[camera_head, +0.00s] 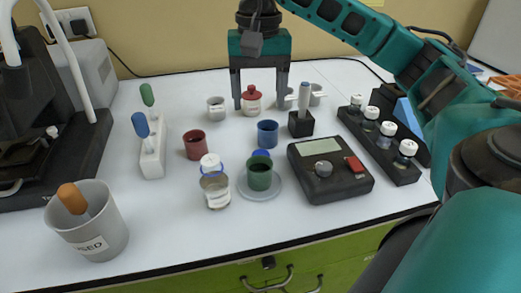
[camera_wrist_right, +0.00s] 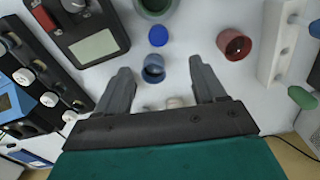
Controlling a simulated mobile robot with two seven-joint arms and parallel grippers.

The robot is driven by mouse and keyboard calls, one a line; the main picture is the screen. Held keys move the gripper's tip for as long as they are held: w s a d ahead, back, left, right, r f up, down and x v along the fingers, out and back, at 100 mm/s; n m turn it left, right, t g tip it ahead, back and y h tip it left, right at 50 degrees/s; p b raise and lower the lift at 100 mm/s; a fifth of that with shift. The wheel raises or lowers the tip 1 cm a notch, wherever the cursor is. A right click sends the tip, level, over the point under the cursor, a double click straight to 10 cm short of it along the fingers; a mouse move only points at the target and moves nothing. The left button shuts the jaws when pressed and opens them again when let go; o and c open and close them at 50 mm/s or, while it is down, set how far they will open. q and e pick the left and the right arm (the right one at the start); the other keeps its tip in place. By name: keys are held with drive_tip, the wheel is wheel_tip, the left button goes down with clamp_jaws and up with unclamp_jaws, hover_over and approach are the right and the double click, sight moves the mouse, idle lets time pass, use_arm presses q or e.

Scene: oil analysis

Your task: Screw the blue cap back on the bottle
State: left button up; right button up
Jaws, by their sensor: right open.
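A flat blue disc, seemingly the blue cap (camera_head: 261,153), lies on the white table between the blue cup (camera_head: 267,134) and the green cup (camera_head: 258,174). It also shows in the right wrist view (camera_wrist_right: 158,36). A clear bottle-like container (camera_head: 215,191) stands at the front centre, left of the green cup. A white top with a blue rim (camera_head: 210,161) shows just behind it; whether the two are joined is unclear. My right gripper (camera_head: 260,105) points down at the back of the table, open, its fingers either side of a red-lidded jar (camera_head: 252,101). It holds nothing visible. My left gripper is out of view.
A red cup (camera_head: 197,145) and a white rack (camera_head: 152,156) stand left. A black scale-like device (camera_head: 330,171) and a black rack of white-capped vials (camera_head: 385,150) stand right. A grey bin (camera_head: 89,222) is front left. The front centre edge is clear.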

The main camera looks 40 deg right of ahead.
drive_tip(key=b, duration=0.1)
hover_over(260, 154)
wheel_tip(260, 154, down, 8)
drive_tip(key=shift+a+r, duration=0.1)
drive_tip(key=shift+r, duration=0.05)
wheel_tip(260, 154, down, 5)
drive_tip(key=shift+f+b, duration=0.1)
drive_tip(key=shift+b, duration=0.5)
drive_tip(key=shift+c, duration=0.2)
drive_tip(key=c, duration=1.1)
